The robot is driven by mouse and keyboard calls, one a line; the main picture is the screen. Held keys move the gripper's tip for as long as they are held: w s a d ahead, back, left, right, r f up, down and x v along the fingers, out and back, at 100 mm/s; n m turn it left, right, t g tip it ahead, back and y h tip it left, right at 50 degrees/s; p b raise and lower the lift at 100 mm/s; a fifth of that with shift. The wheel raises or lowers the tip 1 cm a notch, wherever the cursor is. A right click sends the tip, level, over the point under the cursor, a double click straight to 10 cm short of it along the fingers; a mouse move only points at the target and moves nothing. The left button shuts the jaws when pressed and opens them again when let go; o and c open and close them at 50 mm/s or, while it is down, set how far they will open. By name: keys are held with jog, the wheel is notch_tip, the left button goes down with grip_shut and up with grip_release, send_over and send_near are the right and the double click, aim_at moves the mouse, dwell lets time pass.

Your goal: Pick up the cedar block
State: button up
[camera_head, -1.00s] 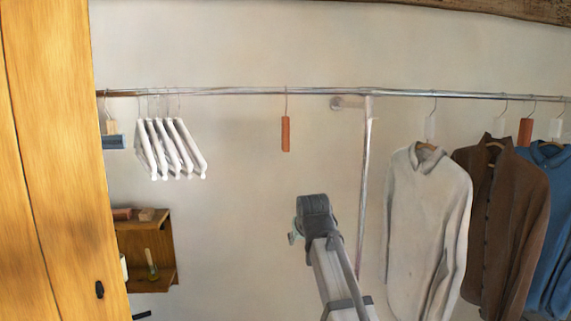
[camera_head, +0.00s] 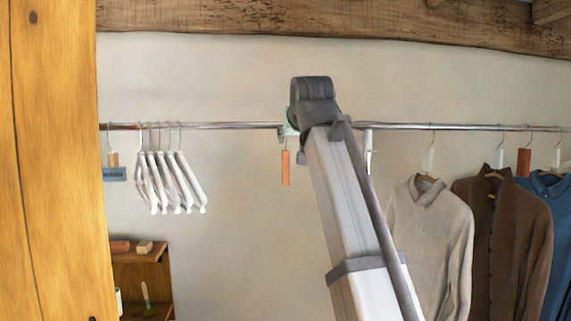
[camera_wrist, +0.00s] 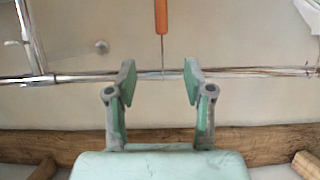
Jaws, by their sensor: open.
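A reddish-orange cedar block (camera_head: 285,167) hangs from the rail (camera_head: 230,125) on a thin wire hook. In the wrist view, which is upside down, the block (camera_wrist: 161,17) is at the top edge, partly cut off, with its hook wire running to the rail. My gripper (camera_wrist: 160,75) is open and empty there, its fingers to either side of the wire in the picture. I cannot tell its distance from the wire. In the head view my arm hides most of the gripper, near the rail above the block. Another reddish block (camera_head: 523,162) hangs among the garments.
White hangers (camera_head: 170,180) hang to the left. A white shirt (camera_head: 430,225), a brown one (camera_head: 495,235) and a blue one hang to the right. A wooden shelf (camera_head: 140,257) holds small blocks. A wooden cabinet (camera_head: 55,160) stands at the left. A beam (camera_head: 250,20) runs above.

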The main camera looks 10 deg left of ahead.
jog(key=b, duration=1.2)
send_near(286, 154)
jog(key=shift+x, duration=3.7)
jog(key=shift+p+x, duration=1.1)
jog(key=shift+x, duration=1.4)
grip_shut()
